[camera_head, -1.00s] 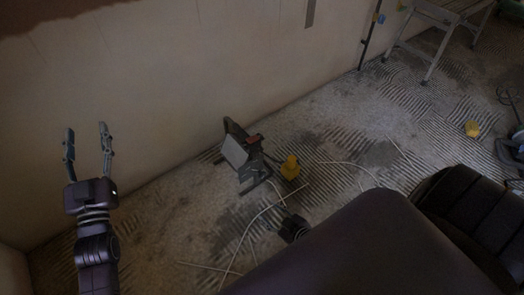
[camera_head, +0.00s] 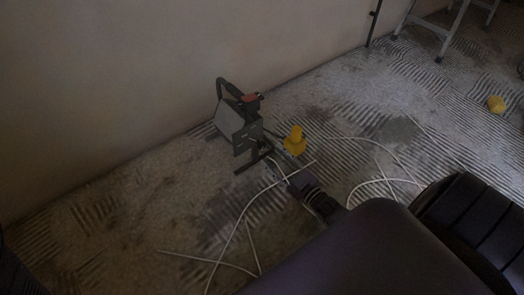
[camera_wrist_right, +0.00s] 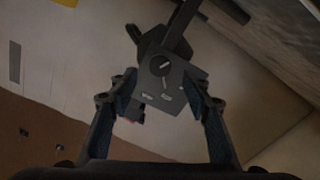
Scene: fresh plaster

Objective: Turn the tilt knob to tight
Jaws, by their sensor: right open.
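A dark grey floodlight (camera_head: 238,122) with a black handle and a red part stands on the floor near the wall in the head view. The wrist view shows its dark housing (camera_wrist_right: 172,84) with a round dark tilt knob (camera_wrist_right: 162,66) bearing a pale pointer line. Small pale marks lie below the knob; I cannot read them. My right gripper (camera_head: 278,160) reaches toward the floodlight's lower right side. In the wrist view the right gripper (camera_wrist_right: 160,84) is open, its fingers on either side of the housing; contact cannot be told. My left gripper is out of view.
A yellow object (camera_head: 295,141) stands close beside my right gripper. A white cable (camera_head: 243,215) loops over the ridged floor. A pale wall (camera_head: 120,90) rises behind the light.

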